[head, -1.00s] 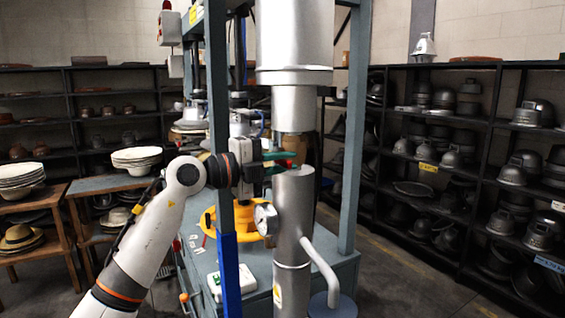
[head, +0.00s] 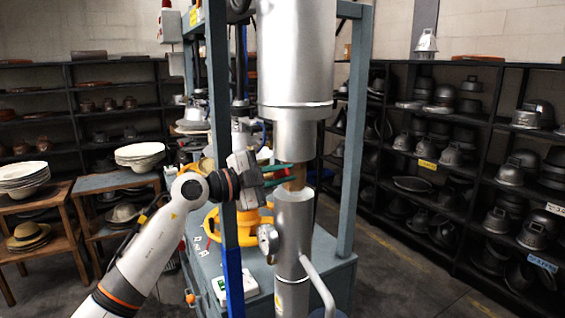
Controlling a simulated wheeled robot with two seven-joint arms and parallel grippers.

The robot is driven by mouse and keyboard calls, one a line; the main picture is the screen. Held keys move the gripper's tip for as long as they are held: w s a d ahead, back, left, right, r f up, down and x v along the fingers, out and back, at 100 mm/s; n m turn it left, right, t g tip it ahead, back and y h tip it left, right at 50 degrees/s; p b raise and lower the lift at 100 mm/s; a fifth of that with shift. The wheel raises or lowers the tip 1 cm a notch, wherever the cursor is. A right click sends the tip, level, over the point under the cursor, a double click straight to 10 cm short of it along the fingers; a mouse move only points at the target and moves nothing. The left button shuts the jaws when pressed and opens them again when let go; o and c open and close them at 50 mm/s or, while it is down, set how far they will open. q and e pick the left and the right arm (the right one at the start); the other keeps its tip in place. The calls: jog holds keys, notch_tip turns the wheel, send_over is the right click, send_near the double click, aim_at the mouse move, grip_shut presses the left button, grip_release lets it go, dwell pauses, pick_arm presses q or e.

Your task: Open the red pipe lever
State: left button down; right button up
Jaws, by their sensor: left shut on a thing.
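The silver vertical pipe (head: 293,225) stands in front of the press in the head view. A brown-orange piece (head: 297,178) shows in the gap between its lower part and the large cylinder (head: 296,55) above. My left gripper (head: 284,174) reaches in from the left, with its green fingertips at this gap. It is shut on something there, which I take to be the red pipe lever. The fingers hide most of the lever, so its angle cannot be told. My right gripper is not in view.
A round gauge (head: 268,240) and a bent side pipe (head: 317,283) sit on the lower pipe. A blue-grey frame post (head: 348,150) stands to the right. Shelves of metal hat moulds (head: 465,180) fill the right side, with clear floor before them.

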pick_arm(q)
jog(key=shift+w+a+r+n+p, duration=0.2)
jog(key=shift+r+n+p, duration=0.3)
jog(key=shift+p, duration=0.4)
jog(key=shift+f, duration=0.1)
jog(key=c, duration=1.4)
grip_release()
jog(key=shift+o, duration=0.2)
jog(key=shift+s+a+f, duration=0.1)
jog(key=shift+a, duration=0.05)
jog(key=b+v, duration=0.6)
jog(key=v, duration=0.5)
jog(key=shift+s+a, duration=0.2)
